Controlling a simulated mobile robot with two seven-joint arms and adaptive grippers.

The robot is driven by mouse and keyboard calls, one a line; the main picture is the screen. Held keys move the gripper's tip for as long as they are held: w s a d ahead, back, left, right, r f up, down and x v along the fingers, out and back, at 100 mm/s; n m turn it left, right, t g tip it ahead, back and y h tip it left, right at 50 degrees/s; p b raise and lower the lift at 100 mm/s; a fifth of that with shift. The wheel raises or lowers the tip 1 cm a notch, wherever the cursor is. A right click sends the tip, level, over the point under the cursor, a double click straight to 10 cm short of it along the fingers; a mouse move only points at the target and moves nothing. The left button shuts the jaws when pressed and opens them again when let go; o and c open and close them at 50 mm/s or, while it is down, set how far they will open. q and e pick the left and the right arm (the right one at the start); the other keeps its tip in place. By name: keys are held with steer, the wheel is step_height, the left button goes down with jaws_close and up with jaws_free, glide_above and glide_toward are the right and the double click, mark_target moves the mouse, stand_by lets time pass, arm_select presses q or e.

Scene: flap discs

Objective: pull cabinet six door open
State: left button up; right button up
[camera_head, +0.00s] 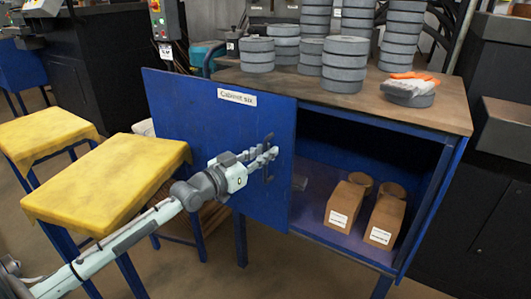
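The blue door (215,140) labelled "Cabinet six" stands swung out from the blue cabinet (452,185), and the right part of the interior is open to view. A dark handle (269,172) sits near the door's right edge. My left gripper (268,154) is at this handle, its fingers close together around its upper part. The fine contact is small in the picture. My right gripper is not in view.
Brown boxes (346,204) (383,222) stand inside the cabinet. Stacks of grey discs (344,65) and orange-and-white gloves (411,86) are on its top. Yellow-topped tables (110,180) (45,133) stand left, the nearer beside my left arm. Some floor is clear in front.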

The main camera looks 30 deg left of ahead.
arm_select(q)
steer(key=shift+o, duration=0.8)
steer(key=shift+s, duration=0.15)
steer(key=v, duration=1.1)
steer(key=shift+s, duration=0.35)
steer(key=shift+a, duration=0.15)
